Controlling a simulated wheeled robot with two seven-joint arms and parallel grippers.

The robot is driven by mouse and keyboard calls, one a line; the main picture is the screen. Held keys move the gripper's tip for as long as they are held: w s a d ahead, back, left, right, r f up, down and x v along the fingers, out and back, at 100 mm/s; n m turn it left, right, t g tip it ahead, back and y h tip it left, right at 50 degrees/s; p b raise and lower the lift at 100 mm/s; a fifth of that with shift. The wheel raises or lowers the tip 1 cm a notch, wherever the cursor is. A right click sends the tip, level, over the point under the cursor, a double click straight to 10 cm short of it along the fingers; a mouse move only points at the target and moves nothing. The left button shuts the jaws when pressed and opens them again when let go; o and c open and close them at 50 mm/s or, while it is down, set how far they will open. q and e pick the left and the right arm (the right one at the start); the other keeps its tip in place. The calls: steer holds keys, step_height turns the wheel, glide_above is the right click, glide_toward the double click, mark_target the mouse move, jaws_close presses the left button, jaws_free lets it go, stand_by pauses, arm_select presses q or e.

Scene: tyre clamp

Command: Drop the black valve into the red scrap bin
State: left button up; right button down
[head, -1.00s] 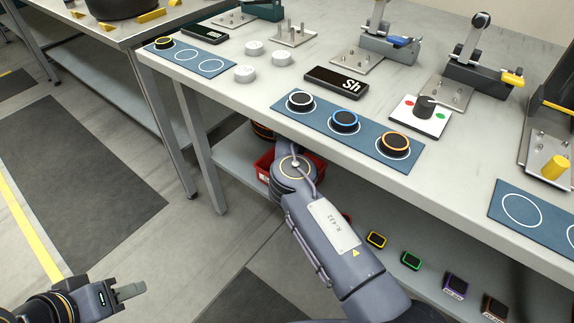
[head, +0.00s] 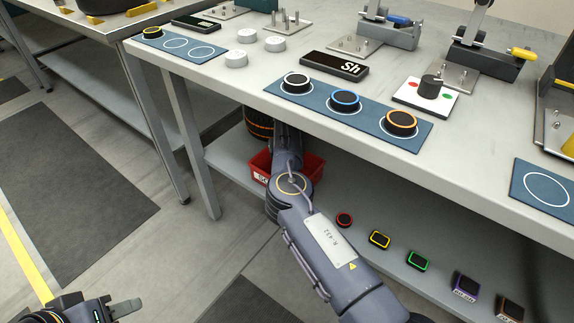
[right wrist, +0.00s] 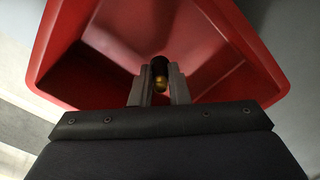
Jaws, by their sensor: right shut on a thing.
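The red scrap bin (head: 313,167) stands on the lower shelf under the table, partly hidden by my right arm. In the right wrist view the bin (right wrist: 225,55) fills most of the picture, its open inside facing the camera. My right gripper (right wrist: 160,82) is shut on the black valve (right wrist: 159,66), a small dark piece with a brass-coloured end. The valve is seen against the bin's inside; its height over the floor of the bin is hard to tell. My right gripper is hidden in the head view. My left gripper (head: 122,308) is at the lower left, away from the table.
The table (head: 225,95) above the bin carries a blue mat (head: 345,117) with three ringed discs, a black sign (head: 334,66), white pucks and lever clamps. Several small coloured-rim blocks, such as a green one (head: 418,260), lie on the lower shelf (head: 345,190).

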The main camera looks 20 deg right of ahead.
steer(key=shift+f+b, duration=0.6)
steer(key=shift+b, duration=0.3)
steer(key=c, duration=1.4)
jaws_free()
steer(key=shift+r+p, duration=0.35)
steer(key=shift+p, duration=0.15)
step_height(320, 180, up, 8)
steer(key=p, duration=0.6)
steer(key=shift+r+p, duration=0.1)
steer(key=shift+p, duration=0.2)
